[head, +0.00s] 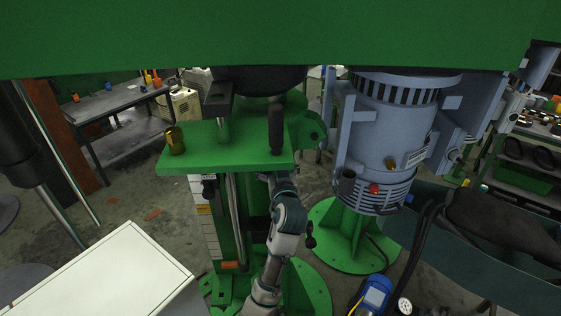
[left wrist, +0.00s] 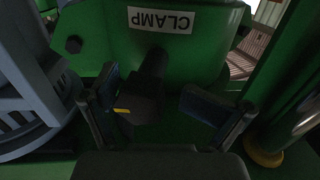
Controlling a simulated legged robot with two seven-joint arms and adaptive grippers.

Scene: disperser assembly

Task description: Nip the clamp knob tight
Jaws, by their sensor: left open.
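The clamp knob (left wrist: 146,92) is a dark knob on a short stem with a yellow mark, below an upside-down white CLAMP label (left wrist: 163,20) on a green housing (left wrist: 205,55) in the left wrist view. My left gripper (left wrist: 152,100) is open, with one finger on each side of the knob; the left finger is close to it and a wider gap shows on the right. I cannot tell whether either finger touches. In the head view my left gripper (head: 281,184) is under the green plate's front edge, and the knob is hidden there. My right gripper is not in view.
The green plate (head: 225,150) overhangs the gripper, with a dark upright handle (head: 276,128) above. A shiny column (head: 236,220) stands to the left. A grey-blue motor unit (head: 390,130) is to the right. A white box top (head: 110,275) lies at lower left.

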